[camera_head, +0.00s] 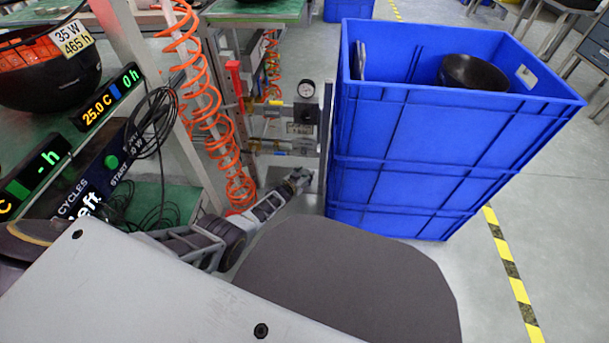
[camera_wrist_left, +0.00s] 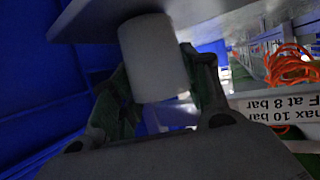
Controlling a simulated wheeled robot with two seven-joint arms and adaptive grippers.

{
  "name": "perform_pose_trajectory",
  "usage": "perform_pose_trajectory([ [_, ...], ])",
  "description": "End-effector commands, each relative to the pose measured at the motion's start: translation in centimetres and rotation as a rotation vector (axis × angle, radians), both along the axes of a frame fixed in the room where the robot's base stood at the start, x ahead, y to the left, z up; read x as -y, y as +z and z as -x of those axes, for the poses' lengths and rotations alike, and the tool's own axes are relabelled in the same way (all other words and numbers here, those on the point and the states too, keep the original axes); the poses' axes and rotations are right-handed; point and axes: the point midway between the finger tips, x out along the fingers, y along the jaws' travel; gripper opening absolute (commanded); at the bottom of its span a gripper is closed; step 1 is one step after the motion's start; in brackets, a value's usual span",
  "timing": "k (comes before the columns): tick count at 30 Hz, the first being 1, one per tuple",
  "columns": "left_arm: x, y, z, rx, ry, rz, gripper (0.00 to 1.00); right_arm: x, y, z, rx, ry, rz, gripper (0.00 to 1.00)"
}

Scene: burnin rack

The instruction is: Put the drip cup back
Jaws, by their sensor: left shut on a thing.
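The drip cup, a pale grey cylinder (camera_wrist_left: 152,58), is between the fingers of my left gripper (camera_wrist_left: 160,95) in the left wrist view. The gripper is shut on it. One end of the cup meets or overlaps a flat grey plate (camera_wrist_left: 95,15); I cannot tell whether they touch. In the head view my left gripper (camera_head: 298,180) is low beside the rack post, below the air unit with a round gauge (camera_head: 306,90). The cup cannot be made out there. My right gripper is out of view.
Stacked blue crates (camera_head: 420,150) stand close to the right of my left gripper; the top one holds a dark bowl (camera_head: 473,72). An orange coiled hose (camera_head: 215,140) hangs to the left. A label bar (camera_wrist_left: 275,108) appears upside down in the wrist view.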

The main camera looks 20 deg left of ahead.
Motion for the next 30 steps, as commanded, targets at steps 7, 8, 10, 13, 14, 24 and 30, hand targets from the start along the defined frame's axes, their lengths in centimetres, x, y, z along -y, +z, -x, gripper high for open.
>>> perform_pose_trajectory([
  [7,0.0,-0.24,-0.01,-0.001,0.002,0.001,0.19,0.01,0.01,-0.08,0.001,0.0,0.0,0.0],
  [8,-0.01,-0.25,-0.01,-0.001,0.002,0.001,0.19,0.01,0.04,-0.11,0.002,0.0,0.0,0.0],
  [10,0.0,-0.31,-0.02,0.0,0.002,0.001,0.19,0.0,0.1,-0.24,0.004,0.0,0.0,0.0],
  [13,0.0,-0.34,-0.01,0.0,0.0,0.001,0.54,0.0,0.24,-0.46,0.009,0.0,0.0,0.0],
  [14,0.0,-0.34,0.0,0.0,0.0,0.001,0.57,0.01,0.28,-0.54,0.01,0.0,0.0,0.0],
  [24,-0.03,-0.36,0.02,-0.001,0.001,0.0,0.71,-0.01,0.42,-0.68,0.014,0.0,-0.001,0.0],
  [30,-0.07,-0.38,0.07,-0.001,0.001,-0.001,0.71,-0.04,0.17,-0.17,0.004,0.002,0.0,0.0],
])
